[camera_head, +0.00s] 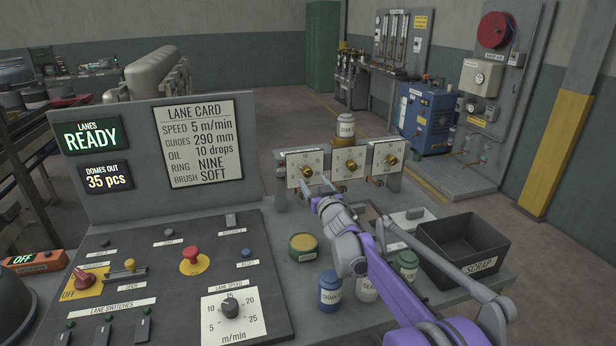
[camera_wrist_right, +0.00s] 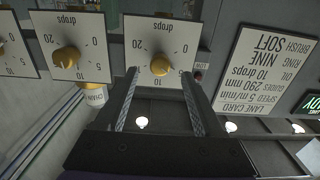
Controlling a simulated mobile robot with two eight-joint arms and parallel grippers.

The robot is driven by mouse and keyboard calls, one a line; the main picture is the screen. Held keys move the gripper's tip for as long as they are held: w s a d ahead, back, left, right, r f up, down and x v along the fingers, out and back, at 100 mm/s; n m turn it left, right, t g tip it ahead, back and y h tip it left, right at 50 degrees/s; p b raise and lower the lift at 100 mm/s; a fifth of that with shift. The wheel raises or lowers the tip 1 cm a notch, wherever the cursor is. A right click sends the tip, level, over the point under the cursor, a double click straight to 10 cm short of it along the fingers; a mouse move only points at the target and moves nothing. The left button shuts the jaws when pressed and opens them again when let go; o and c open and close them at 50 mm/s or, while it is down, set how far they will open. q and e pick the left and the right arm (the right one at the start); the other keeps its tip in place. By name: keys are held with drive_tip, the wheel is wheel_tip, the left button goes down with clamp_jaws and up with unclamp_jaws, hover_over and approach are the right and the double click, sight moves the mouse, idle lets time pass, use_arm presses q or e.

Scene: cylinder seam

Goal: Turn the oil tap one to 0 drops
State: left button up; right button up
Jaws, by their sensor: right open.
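Three white dial plates with brass knobs stand in a row on a grey panel. Oil tap one appears to be the leftmost, nearest the lane card; its brass knob (camera_head: 307,171) shows in the head view and, upside down, in the right wrist view (camera_wrist_right: 160,66). Its plate reads "drops", with 0 and 20 at opposite sides. The knob's exact setting is too small to read. My right gripper (camera_head: 316,184) is just in front of this dial, open and empty. In the wrist view its fingers (camera_wrist_right: 160,74) lie either side of the knob, with gaps.
The middle tap (camera_head: 351,166) and right tap (camera_head: 390,160) are close beside it. The lane card (camera_head: 199,142) stands left, reading oil 10 drops. Below are a yellow-topped tin (camera_head: 304,243), a blue jar (camera_head: 330,289) and a black scrap bin (camera_head: 462,240). A control panel fills the left front.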

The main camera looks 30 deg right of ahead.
sight(309, 175)
drive_tip(key=shift+x, duration=2.35)
clamp_jaws()
